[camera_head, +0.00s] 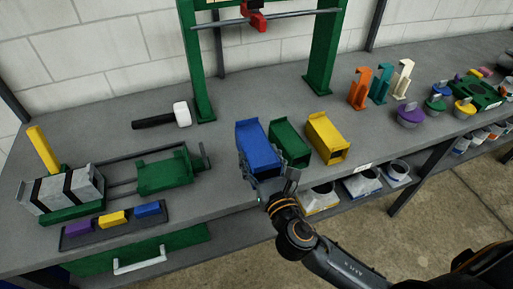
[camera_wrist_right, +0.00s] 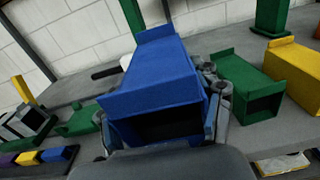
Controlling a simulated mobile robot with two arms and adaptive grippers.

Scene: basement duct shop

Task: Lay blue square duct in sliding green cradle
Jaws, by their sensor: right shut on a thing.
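The blue square duct (camera_head: 258,147) is a hollow box section with raised end flanges. My right gripper (camera_head: 266,186) is shut on its near end, one finger on each side. In the right wrist view, the duct (camera_wrist_right: 158,78) fills the middle, its dark open end facing the camera. I cannot tell whether it is clear of the bench. The green cradle (camera_head: 163,172) sits empty on dark rails, left of the duct; part of it shows in the right wrist view (camera_wrist_right: 78,122). My left gripper is not in view.
A green duct (camera_head: 289,144) stands close to the blue one's right, then a yellow duct (camera_head: 326,138). A mallet (camera_head: 165,117) lies behind the cradle. A tray with purple, yellow and blue blocks (camera_head: 113,218) lies in front.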

